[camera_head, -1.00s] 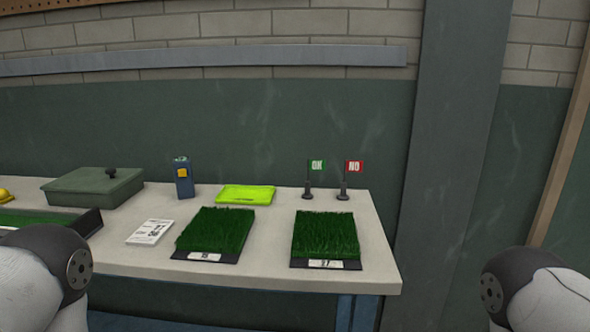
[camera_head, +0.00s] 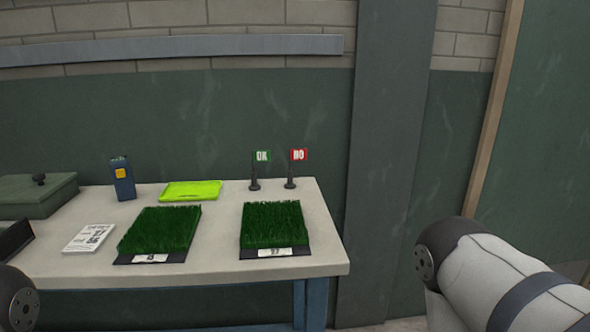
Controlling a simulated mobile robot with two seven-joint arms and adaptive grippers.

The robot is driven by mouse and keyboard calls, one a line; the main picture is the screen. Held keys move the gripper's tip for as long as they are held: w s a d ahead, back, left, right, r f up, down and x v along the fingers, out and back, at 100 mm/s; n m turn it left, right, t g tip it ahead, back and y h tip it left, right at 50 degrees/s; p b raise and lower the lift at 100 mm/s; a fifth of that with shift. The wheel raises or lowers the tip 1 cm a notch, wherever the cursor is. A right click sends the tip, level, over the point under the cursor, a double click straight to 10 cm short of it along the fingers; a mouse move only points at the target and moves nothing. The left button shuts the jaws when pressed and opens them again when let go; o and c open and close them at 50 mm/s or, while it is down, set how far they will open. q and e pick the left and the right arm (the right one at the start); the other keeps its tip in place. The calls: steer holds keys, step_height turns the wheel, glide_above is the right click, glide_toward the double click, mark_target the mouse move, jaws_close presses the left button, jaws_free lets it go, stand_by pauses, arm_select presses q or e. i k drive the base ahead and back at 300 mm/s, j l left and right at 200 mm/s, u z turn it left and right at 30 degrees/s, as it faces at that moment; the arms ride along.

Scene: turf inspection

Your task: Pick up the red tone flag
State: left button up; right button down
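The red flag (camera_head: 299,155) reads "NO" and stands upright on a dark base (camera_head: 290,183) at the back right of the table (camera_head: 216,268). A green flag (camera_head: 262,156) reading "OK" stands on its own dark base just to its left. Neither gripper is in view. Only a rounded link of my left arm shows at the lower left edge, and my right arm shows at the lower right, apart from the table.
Two turf samples (camera_head: 272,223) (camera_head: 161,229) lie in front of the flags. Also on the table are a yellow-green tray (camera_head: 191,190), a blue device (camera_head: 122,180), a white card (camera_head: 88,238) and a green lidded box (camera_head: 38,197). A grey pillar (camera_head: 385,160) stands right of the table.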

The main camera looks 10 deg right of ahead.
mark_target(296, 154)
steer(key=i+l, duration=0.1)
steer(key=l, duration=0.25)
steer(key=i+l, duration=0.1)
steer(key=l, duration=0.25)
steer(key=i+l, duration=0.1)
steer(key=l, duration=0.25)
steer(key=i+l, duration=0.1)
steer(key=l, duration=0.25)
steer(key=i+l, duration=0.1)
steer(key=l, duration=0.25)
steer(key=z, duration=0.05)
